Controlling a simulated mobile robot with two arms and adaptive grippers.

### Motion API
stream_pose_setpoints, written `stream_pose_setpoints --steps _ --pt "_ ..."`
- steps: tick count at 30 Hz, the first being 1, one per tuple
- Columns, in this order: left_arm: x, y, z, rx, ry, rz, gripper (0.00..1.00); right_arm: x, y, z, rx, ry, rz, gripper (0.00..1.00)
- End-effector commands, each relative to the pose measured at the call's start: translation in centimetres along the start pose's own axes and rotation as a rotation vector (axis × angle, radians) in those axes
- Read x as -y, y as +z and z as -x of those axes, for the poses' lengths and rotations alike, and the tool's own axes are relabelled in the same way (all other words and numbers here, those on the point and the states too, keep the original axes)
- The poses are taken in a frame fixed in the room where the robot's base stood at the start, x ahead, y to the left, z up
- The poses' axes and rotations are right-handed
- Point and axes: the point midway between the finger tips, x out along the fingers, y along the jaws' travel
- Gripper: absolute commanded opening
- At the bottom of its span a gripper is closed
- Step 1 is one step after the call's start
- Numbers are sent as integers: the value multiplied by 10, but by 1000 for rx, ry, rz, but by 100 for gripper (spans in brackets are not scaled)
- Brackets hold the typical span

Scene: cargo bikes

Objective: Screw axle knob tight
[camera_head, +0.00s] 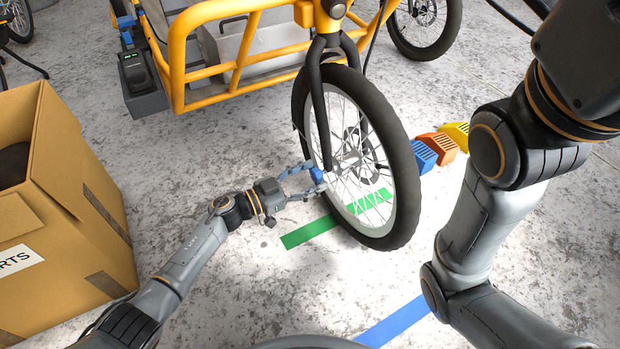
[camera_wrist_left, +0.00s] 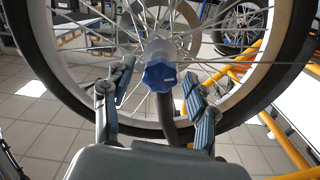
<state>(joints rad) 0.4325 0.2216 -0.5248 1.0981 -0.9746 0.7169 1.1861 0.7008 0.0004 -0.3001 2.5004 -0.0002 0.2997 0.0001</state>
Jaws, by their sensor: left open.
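The blue axle knob (camera_head: 317,175) sits at the hub of the front wheel (camera_head: 404,190), on the side facing my left gripper. In the left wrist view the knob (camera_wrist_left: 159,76) is a faceted blue piece at the wheel's centre. My left gripper (camera_head: 311,183) is open, with its fingers reaching toward the knob. In the left wrist view the left gripper (camera_wrist_left: 158,100) has one finger on each side below the knob, with visible gaps. Contact is not visible. My right arm (camera_head: 490,170) shows at the right, but its gripper is out of view.
A yellow cargo bike frame (camera_head: 238,62) stands behind the wheel. An open cardboard box (camera_head: 62,210) is at the left. Blue, orange and yellow blocks (camera_head: 437,142) lie right of the wheel. Green tape (camera_head: 309,232) and blue tape (camera_head: 395,322) mark the floor.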

Motion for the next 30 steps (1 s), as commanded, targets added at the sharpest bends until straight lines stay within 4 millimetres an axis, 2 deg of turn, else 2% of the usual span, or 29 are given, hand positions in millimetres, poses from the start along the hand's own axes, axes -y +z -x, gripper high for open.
stream_pose_setpoints --steps 2,10,20,30 --pt "0 0 0 0 0 0 58 0 0 0 0 0 0 40" --pt "0 0 0 0 0 0 5 0 0 0 -1 0 0 40" --pt "0 0 0 0 0 -32 3 0 0 -1 -1 0 0 40" --pt "0 -1 0 0 0 -243 3 -1 2 -6 -1 0 0 40"
